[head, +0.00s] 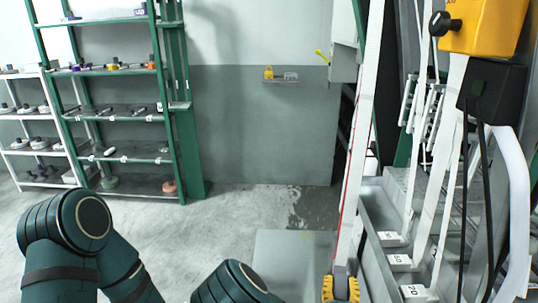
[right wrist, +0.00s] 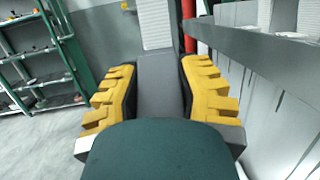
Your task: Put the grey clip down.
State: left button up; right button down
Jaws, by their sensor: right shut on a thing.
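My right gripper (head: 341,288), with yellow ridged fingers, is low in the head view, right of the middle. It also shows in the right wrist view (right wrist: 160,88), shut on a plain grey block between its fingers, which I take as the grey clip (right wrist: 159,85). The clip's lower end is hidden behind my dark green wrist part. My left gripper is out of view.
A small wall shelf (head: 280,80) holds a yellow item (head: 268,72) and a pale grey item (head: 290,76). A white strip (head: 362,110) rises above my right gripper. Grey troughs (head: 375,262) with hanging strips stand right. A green rack (head: 115,110) stands left; floor between is clear.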

jog(key=shift+w+a+n+y, duration=0.1)
jog(key=shift+w+n+y, duration=0.3)
jog(key=shift+y, duration=0.4)
jog(key=shift+w+a+n+y, duration=0.15)
jog(key=shift+n+y, duration=0.35)
jog(key=shift+y, duration=0.3)
jog(key=shift+d, duration=0.1)
jog(key=shift+f, duration=0.2)
jog(key=shift+r, duration=0.15)
dwell(0.6)
